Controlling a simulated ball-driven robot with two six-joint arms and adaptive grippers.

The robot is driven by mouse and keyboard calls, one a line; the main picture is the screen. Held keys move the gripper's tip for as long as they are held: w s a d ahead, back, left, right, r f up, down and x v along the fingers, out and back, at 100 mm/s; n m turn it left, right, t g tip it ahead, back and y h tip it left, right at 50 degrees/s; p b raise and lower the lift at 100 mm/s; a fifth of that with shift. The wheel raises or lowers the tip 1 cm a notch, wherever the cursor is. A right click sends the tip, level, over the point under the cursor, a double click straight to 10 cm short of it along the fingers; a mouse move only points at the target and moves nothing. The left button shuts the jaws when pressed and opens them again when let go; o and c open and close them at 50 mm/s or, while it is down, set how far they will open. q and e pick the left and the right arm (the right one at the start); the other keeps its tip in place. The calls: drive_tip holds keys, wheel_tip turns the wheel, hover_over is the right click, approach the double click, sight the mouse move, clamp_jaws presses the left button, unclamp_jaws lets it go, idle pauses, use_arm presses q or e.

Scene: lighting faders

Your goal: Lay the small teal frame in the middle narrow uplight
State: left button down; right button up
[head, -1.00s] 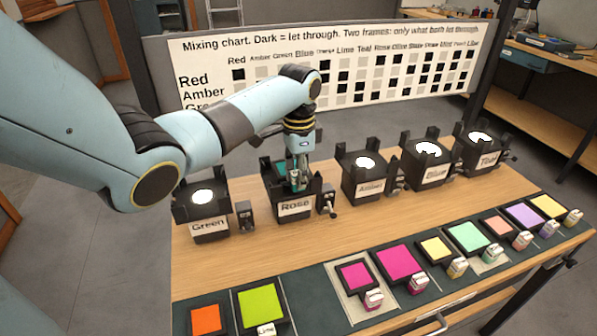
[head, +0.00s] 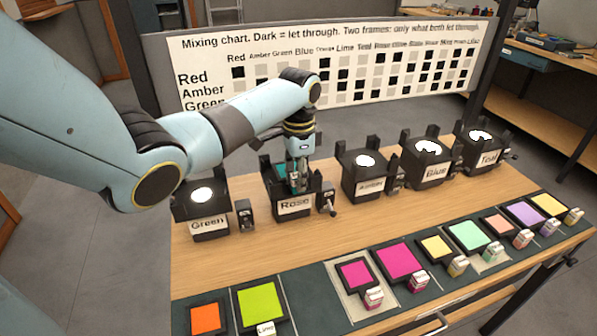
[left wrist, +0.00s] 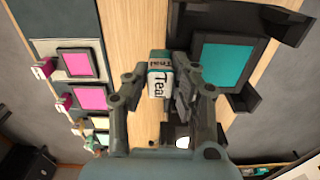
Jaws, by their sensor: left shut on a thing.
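My left gripper (head: 298,184) is over the uplight labelled Rose (head: 294,207), second from the left in the head view. It is shut on the white tab of the small teal frame (left wrist: 222,62), and the tab reads Teal in the left wrist view. The teal panel and its dark border lie at the uplight's top, between its corner posts. In the head view the frame (head: 264,167) is mostly hidden by the gripper. I cannot tell whether it rests fully on the uplight. My right gripper is not in view.
Uplights labelled Green (head: 208,225), Amber (head: 368,185), Blue (head: 434,172) and Teal (head: 487,159) stand in the same row, lit and uncovered. Several coloured frames lie along the front strip, including a lime one (head: 259,303). A mixing chart (head: 345,60) stands behind.

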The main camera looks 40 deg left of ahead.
use_arm(q)
drive_tip(key=shift+f+b, duration=0.4)
drive_tip(key=shift+f, duration=0.25)
drive_tip(key=c, duration=1)
unclamp_jaws()
drive_tip(key=shift+c, duration=0.2)
wheel_tip(320, 180, up, 12)
drive_tip(key=shift+f, duration=0.1)
wheel_tip(320, 180, up, 7)
drive_tip(key=p, duration=0.9)
